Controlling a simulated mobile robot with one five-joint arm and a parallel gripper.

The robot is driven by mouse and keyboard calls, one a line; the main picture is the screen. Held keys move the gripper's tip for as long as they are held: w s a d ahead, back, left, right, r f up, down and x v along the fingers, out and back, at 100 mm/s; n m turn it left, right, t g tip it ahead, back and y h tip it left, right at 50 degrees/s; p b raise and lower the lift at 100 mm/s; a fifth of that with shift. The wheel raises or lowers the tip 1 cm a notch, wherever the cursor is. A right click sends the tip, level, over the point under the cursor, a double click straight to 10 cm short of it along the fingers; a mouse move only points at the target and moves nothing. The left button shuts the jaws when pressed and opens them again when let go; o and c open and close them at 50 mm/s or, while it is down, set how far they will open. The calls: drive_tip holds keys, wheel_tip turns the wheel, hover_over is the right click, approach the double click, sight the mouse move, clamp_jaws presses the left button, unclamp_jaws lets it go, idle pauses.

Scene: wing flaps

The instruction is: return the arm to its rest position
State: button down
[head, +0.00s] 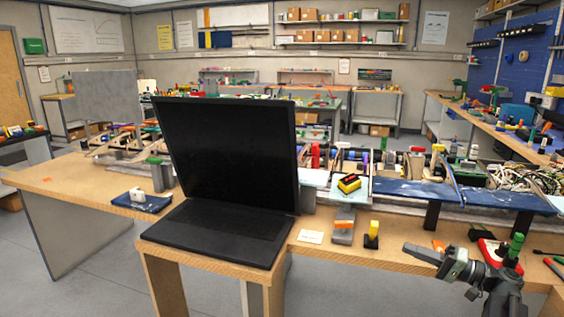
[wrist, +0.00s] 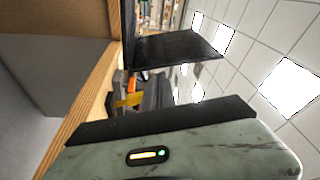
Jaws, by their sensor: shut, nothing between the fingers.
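My arm shows at the lower right of the head view, over the front edge of the wooden bench. My gripper (head: 422,254) points left and is shut, with nothing in it. It is apart from the yellow-and-black block (head: 372,235) and the laptop (head: 230,150) to its left. In the wrist view, my grey-green gripper body (wrist: 170,157) with a small lit indicator fills the bottom. The wrist picture is turned on its side, with the ceiling at the right.
The bench (head: 330,252) holds a blue wing panel (head: 450,192), a yellow block (head: 349,184), a white card (head: 311,236) and a red item (head: 489,252) close to my arm. Tangled wires (head: 515,178) lie at the right. Grey floor (head: 110,280) is free at the lower left.

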drive_tip(key=w+a+f+n+g, duration=0.1)
drive_tip(key=a+g, duration=0.1)
drive_tip(key=a, duration=0.5)
drive_tip(key=w+a+f+n+g, duration=0.1)
drive_tip(key=a+f+g, duration=0.1)
drive_tip(key=a, duration=0.5)
drive_tip(key=s+a+f+n+g+h, duration=0.1)
drive_tip(key=s+a+f+g+h, duration=0.1)
drive_tip(key=a+f, duration=0.45)
drive_tip(key=s+a+f+n+g+h, duration=0.1)
drive_tip(key=s+a+f+g+h, duration=0.2)
drive_tip(key=a, duration=0.6)
drive_tip(key=s+d+f+g+h, duration=0.1)
drive_tip(key=s+f+h, duration=0.25)
drive_tip(key=f, duration=0.25)
drive_tip(key=s+d+f+h, duration=0.1)
drive_tip(key=s+f+h, duration=0.1)
drive_tip(key=f+h, duration=0.4)
drive_tip(key=d+m+h+p, duration=0.2)
drive_tip(key=d+h, duration=0.1)
drive_tip(key=d, duration=0.5)
wheel_tip(320, 180, up, 19)
drive_tip(key=p, duration=1.9)
drive_tip(key=shift+w+t, duration=0.3)
drive_tip(key=shift+w, duration=0.1)
